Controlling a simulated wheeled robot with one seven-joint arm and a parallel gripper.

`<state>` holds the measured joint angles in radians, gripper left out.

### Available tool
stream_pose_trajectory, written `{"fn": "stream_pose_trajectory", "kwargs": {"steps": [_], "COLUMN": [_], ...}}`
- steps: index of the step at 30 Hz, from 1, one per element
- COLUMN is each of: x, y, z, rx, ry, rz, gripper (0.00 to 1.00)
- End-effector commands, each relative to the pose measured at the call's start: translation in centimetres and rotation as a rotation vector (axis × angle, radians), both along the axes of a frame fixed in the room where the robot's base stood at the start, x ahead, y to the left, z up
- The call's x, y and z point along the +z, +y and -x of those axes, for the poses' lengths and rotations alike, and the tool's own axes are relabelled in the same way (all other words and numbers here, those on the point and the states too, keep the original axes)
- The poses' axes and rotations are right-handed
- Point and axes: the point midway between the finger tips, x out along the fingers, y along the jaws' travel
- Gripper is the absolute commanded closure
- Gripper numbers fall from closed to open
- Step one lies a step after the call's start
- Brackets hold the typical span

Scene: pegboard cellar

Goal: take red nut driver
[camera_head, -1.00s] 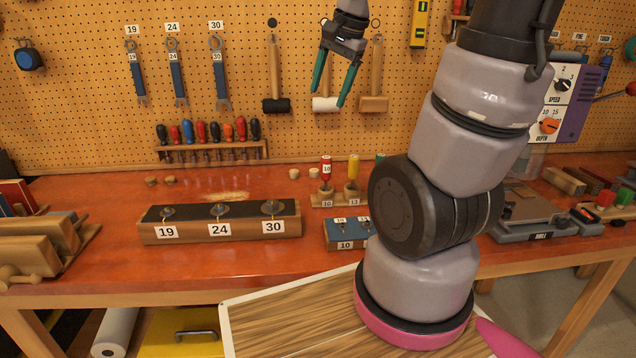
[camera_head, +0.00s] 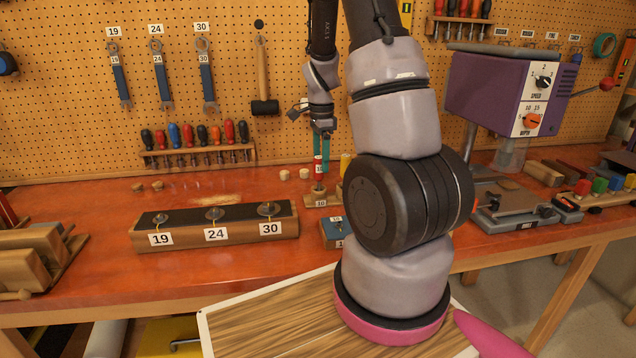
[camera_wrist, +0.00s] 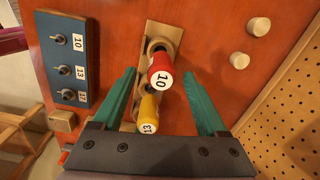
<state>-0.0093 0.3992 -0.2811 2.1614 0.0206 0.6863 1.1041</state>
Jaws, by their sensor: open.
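The red nut driver (camera_head: 319,171), labelled 10, stands upright in a small wooden stand (camera_head: 321,201) on the bench. In the wrist view its red handle (camera_wrist: 161,66) points up at the camera, between the two green fingers of my gripper (camera_wrist: 159,77). The fingers are apart and do not visibly touch it. In the head view my gripper (camera_head: 321,152) points down right at the handle's top and partly hides it. A yellow driver (camera_wrist: 148,108), labelled 13, stands beside the red one in the same stand.
A blue-topped block (camera_wrist: 68,62) with several small fittings sits beside the stand. Two round wooden pegs (camera_wrist: 247,43) stand on the other side, near the pegboard (camera_wrist: 290,110). A long block (camera_head: 215,233) marked 19, 24 and 30 lies to the left.

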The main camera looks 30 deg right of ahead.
Motion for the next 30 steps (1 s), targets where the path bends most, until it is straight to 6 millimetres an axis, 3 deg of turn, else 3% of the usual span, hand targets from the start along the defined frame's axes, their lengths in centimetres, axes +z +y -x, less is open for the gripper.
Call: {"fn": "stream_pose_trajectory", "kwargs": {"steps": [5, 13, 22, 23, 28, 29, 30], "x": [-1.3, -5.1, -5.7, -5.7, -5.7, -5.7, -5.7], "y": [0.1, 0.5, 0.6, 0.6, 0.6, 0.6, 0.6], "z": [0.0, -0.2, -0.3, -0.3, -0.3, -0.3, -0.3], "rx": [0.0, -0.001, 0.002, 0.002, 0.002, 0.002, 0.002], "ry": [0.001, 0.002, -0.001, -0.001, -0.001, -0.001, -0.001], "rz": [0.0, 0.0, 0.0, 0.0, 0.0, 0.0, 0.0], "gripper": [0.24, 0.24, 0.24, 0.28, 0.93, 1.0, 1.0]}}
